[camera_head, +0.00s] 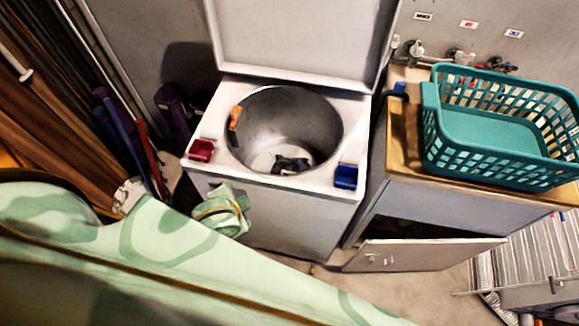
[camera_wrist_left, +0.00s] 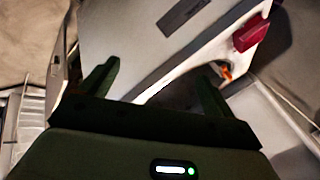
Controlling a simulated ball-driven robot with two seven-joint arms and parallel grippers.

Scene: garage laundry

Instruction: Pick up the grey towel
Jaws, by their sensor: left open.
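A crumpled dark grey cloth (camera_head: 291,164), which looks like the grey towel, lies at the bottom of the steel drum (camera_head: 300,115) of an open top-loading washer (camera_head: 290,215). An orange and dark item (camera_head: 236,118) is at the drum's left inner wall; its orange part also shows in the left wrist view (camera_wrist_left: 226,72). My left gripper (camera_wrist_left: 155,85) is open in the left wrist view, with a pale washer panel beyond its spread fingers. No towel can be made out between them. I cannot make out either gripper in the head view.
The washer lid (camera_head: 300,35) stands raised. A red box (camera_head: 201,150) and a blue box (camera_head: 346,176) sit at the washer's front corners. A teal basket (camera_head: 500,170) stands on the right cabinet. A green patterned surface (camera_head: 170,250) crosses the foreground, and a low door (camera_head: 410,254) stands open.

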